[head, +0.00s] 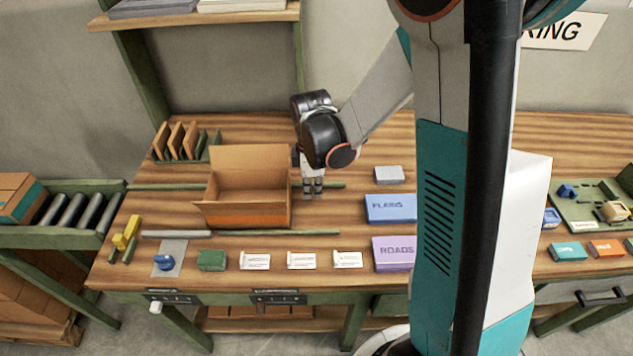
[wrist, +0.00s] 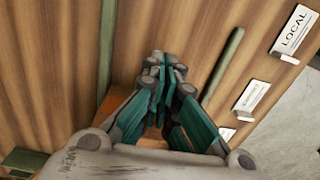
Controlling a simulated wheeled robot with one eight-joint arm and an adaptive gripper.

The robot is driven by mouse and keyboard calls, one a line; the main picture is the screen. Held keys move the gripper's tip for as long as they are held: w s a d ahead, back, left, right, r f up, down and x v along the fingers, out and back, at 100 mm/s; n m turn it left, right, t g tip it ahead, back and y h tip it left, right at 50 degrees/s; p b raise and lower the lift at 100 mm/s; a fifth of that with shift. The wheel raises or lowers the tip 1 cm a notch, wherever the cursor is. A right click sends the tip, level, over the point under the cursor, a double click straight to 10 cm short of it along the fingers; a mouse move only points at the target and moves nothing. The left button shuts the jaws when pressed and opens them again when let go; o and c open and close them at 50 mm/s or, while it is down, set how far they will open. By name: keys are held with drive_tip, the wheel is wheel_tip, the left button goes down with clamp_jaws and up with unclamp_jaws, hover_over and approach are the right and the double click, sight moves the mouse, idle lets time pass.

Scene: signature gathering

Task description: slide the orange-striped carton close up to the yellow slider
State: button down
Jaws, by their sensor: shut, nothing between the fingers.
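The open cardboard carton (head: 228,196) stands on the wooden table between two green rails, with an orange stripe low on its front. My gripper (head: 313,190) is shut and empty, pointing down just right of the carton's right side. I cannot tell whether it touches the carton. In the wrist view my gripper (wrist: 164,66) is closed, and a part of the carton (wrist: 112,104) shows orange behind the fingers, mostly hidden.
The front green rail (head: 278,233) and back green rail (head: 164,187) run along the carton. White label cards (head: 302,261), a green block (head: 212,260) and a blue knob (head: 164,262) lie in front. Blue (head: 391,208) and purple (head: 394,253) boxes stand to the right.

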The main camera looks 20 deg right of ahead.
sight(301, 207)
drive_tip(key=shift+w+a+r, duration=0.1)
drive_tip(key=shift+w+a, duration=0.15)
drive_tip(key=shift+a, duration=0.5)
drive_tip(key=shift+w+a, duration=0.25)
drive_tip(key=shift+a, duration=0.5)
drive_tip(key=w+a, duration=0.2)
drive_tip(key=a, duration=0.4)
drive_tip(key=w+a+b, duration=0.1)
drive_tip(key=w+a, duration=0.1)
drive_tip(key=a, duration=0.4)
drive_tip(key=w+a, duration=0.3)
drive_tip(key=a, duration=0.3)
drive_tip(key=shift+w+a, duration=0.1)
drive_tip(key=shift+a, duration=0.3)
drive_tip(key=shift+d, duration=0.1)
